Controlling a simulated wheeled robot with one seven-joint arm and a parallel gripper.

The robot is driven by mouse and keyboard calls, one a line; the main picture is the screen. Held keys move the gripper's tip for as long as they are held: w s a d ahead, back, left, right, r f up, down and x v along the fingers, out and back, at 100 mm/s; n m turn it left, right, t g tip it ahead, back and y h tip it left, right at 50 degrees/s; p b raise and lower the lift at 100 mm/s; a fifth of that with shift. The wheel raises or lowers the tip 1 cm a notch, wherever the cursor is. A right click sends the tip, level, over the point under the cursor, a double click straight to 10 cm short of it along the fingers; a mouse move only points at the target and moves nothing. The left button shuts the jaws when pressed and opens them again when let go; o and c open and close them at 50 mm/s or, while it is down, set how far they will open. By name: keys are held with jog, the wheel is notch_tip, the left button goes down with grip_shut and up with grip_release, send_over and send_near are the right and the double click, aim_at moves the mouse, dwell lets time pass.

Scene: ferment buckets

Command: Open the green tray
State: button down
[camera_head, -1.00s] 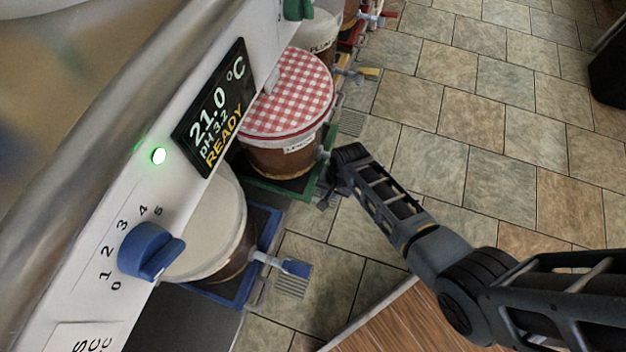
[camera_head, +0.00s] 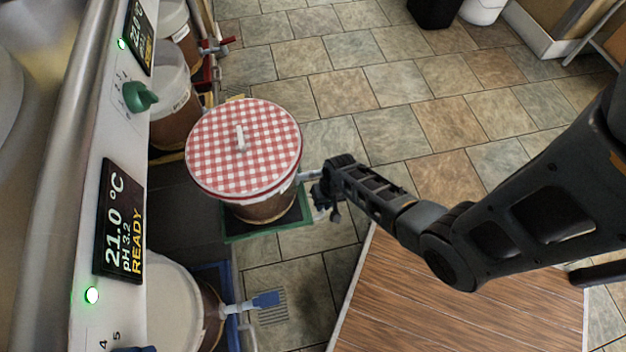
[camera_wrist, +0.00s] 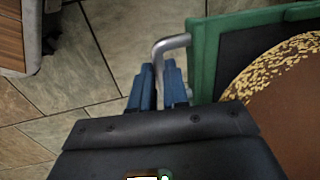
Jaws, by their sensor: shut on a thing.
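The green tray (camera_head: 292,224) is slid out from the row under the machine. It carries a brown bucket with a red-and-white checked lid (camera_head: 245,125). My gripper (camera_head: 322,192) is at the tray's outer side. In the wrist view, my gripper's blue fingers (camera_wrist: 159,82) are shut on the bent grey handle (camera_wrist: 172,42), just beside the green tray rim (camera_wrist: 205,50). The bucket's brown side (camera_wrist: 290,110) shows at the right there.
The blue tray (camera_head: 230,325) with a white-lidded bucket (camera_head: 165,305) stands nearer, its blue-tipped tap (camera_head: 262,299) sticking out. White-lidded buckets (camera_head: 172,95) stand farther back beside the white control panel (camera_head: 75,240). A wooden surface (camera_head: 440,310) lies below my arm.

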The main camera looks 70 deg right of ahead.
jog(key=shift+s+d, duration=0.1)
jog(key=shift+s, duration=0.05)
jog(key=c, duration=1.1)
grip_release()
jog(key=r+p, duration=0.1)
jog(key=r, duration=0.1)
jog(key=r+p, duration=0.1)
jog(key=r, duration=0.2)
jog(key=s+r+p, duration=0.1)
jog(key=r, duration=0.1)
jog(key=shift+d+r, duration=0.35)
jog(key=shift+d, duration=0.05)
